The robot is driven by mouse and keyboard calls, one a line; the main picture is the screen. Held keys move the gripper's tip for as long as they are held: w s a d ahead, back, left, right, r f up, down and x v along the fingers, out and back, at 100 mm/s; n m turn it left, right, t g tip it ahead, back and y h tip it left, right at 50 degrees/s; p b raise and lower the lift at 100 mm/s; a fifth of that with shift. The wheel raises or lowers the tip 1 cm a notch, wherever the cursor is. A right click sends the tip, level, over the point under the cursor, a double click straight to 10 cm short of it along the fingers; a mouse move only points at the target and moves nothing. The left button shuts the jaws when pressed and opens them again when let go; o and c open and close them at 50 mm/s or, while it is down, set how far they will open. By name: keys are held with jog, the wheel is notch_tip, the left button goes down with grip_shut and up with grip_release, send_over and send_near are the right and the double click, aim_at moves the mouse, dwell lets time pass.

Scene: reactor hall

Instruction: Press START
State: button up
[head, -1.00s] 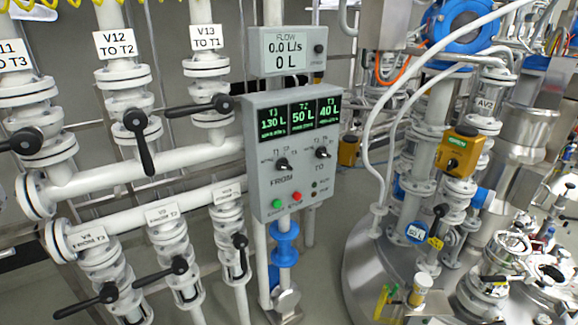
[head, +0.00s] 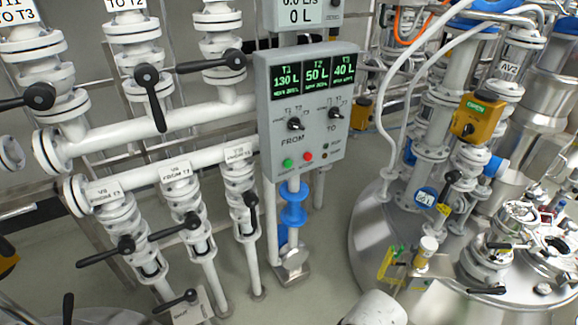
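The grey control panel (head: 308,110) stands on a post in the middle of the head view. Its green button (head: 288,163) is at the lower left, beside a red button (head: 308,157); the small labels under them are too blurred to read. Above them are a FROM knob (head: 295,124) and a TO knob (head: 335,113). The display (head: 314,74) reads T1 130 L, T2 50 L and T3 40 L. No gripper fingers show. A white rounded part (head: 375,309) at the bottom edge may be my arm. Nothing covers the panel face.
A flow meter (head: 304,14) above the panel reads 0 L, partly cut off. White pipes with black-handled valves (head: 147,78) stand to the left. A steel vessel (head: 375,240) with hoses and fittings is to the right. The grey floor (head: 300,305) before the post is clear.

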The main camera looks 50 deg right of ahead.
grip_shut()
dwell(1.4)
